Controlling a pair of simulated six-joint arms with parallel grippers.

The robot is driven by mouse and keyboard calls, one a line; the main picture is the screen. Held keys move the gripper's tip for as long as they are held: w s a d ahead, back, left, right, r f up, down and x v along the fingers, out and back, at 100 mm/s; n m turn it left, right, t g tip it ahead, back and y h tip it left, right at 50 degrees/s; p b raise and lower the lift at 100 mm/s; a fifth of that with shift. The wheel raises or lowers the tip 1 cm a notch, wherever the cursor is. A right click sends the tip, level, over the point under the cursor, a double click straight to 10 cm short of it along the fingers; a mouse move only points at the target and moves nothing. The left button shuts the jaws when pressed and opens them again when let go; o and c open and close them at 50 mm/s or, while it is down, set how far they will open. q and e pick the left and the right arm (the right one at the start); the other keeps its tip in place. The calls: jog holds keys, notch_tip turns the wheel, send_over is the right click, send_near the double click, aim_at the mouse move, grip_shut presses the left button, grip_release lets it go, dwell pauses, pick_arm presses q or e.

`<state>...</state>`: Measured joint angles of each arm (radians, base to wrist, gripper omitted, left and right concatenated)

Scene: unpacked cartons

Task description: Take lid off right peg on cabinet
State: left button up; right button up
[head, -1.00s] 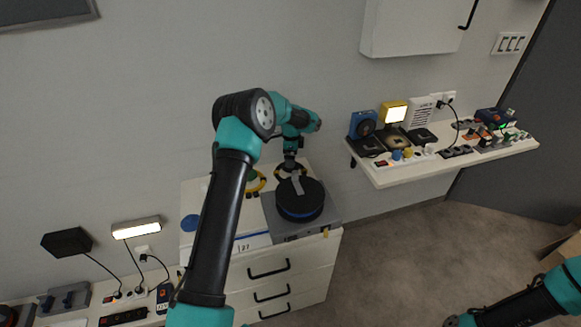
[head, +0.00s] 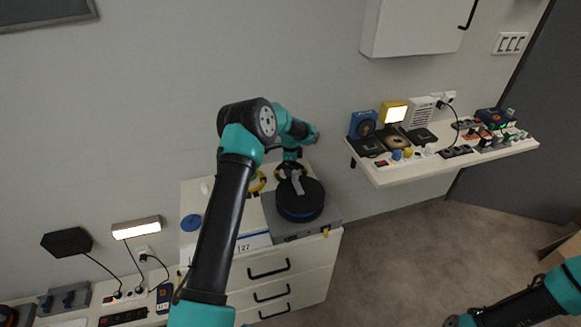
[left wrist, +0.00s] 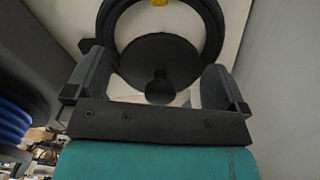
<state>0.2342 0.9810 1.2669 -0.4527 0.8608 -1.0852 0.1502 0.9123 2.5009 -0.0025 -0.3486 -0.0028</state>
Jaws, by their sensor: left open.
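The lid is a round black disc (left wrist: 158,52) with a black knob (left wrist: 160,88) facing my left gripper in the left wrist view. A larger black ring (left wrist: 207,35) with a yellow mark shows behind it. My left gripper (left wrist: 157,68) is open, with a finger on either side of the knob; I cannot tell whether it touches the lid. In the head view my left gripper (head: 293,177) is above the cabinet (head: 290,285), near the wall, and hides most of the lid and peg. My right gripper is not in view; only part of my right arm shows.
A dark round thing with a blue band (head: 300,207) stands on the grey box (head: 328,218) close to my left gripper. A yellow-and-black ring (head: 257,182) is left of it. The shelf (head: 395,177) at right holds several devices.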

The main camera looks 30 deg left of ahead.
pick_arm(q)
jog(key=c, duration=0.8)
jog(key=shift+r, duration=0.15)
notch_tip(320, 180, up, 10)
jog(key=shift+f, duration=0.1)
dwell(0.4)
dwell(0.3)
